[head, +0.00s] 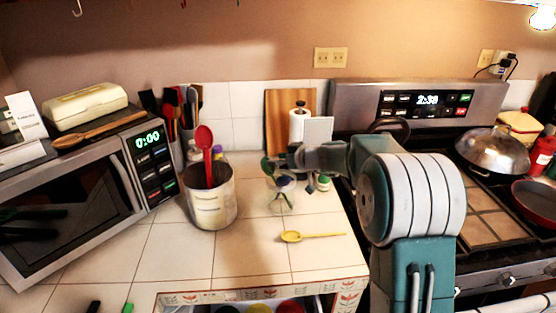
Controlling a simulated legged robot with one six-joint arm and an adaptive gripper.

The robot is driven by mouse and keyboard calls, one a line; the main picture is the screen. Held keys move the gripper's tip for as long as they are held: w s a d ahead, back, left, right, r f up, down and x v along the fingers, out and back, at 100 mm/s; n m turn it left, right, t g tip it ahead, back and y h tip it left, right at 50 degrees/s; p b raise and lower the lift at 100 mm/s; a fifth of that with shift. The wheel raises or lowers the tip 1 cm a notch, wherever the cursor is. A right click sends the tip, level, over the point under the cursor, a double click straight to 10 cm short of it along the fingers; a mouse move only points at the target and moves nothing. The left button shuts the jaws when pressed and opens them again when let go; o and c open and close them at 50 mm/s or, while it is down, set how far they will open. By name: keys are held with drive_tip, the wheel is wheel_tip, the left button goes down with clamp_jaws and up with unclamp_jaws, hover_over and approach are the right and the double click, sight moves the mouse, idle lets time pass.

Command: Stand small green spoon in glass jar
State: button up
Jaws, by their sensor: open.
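The glass jar (279,203) stands on the tiled counter, clear and small, right of the metal canister. My gripper (277,172) is open directly above and at the jar's mouth, reaching in from the right. A small dark green shape (267,166) shows at the gripper's left side, over the jar. It looks like the green spoon's upper end, but I cannot tell it surely from a finger. The lower part of that shape and the jar's rim are partly hidden by my gripper.
A yellow spoon (312,236) lies in front of the jar. A metal canister (210,203) with a red spoon (205,143) stands left. The microwave (75,205) is further left, the stove (480,185) right.

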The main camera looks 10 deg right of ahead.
drive_tip(key=v, duration=1.1)
drive_tip(key=shift+s+d, duration=0.2)
drive_tip(key=shift+d, duration=0.15)
drive_tip(key=shift+r, duration=0.15)
drive_tip(key=s+a+r+m+g+h, duration=0.1)
drive_tip(key=s+a+m+g+h, duration=0.1)
drive_tip(key=s, duration=0.8)
drive_tip(key=s+a+r+m+g+h, duration=0.1)
drive_tip(key=s+a+g, duration=0.15)
drive_tip(key=s, duration=0.65)
drive_tip(key=s+d+f+m+h, duration=0.1)
drive_tip(key=s+d+m+h, duration=0.1)
drive_tip(key=s, duration=0.6)
drive_tip(key=s+d+f+m+h, duration=0.2)
drive_tip(key=s+m+h, duration=0.2)
drive_tip(key=s, duration=0.4)
drive_tip(key=shift+s+d+t, duration=0.25)
drive_tip(key=shift+d+t, duration=0.1)
drive_tip(key=shift+d, duration=0.05)
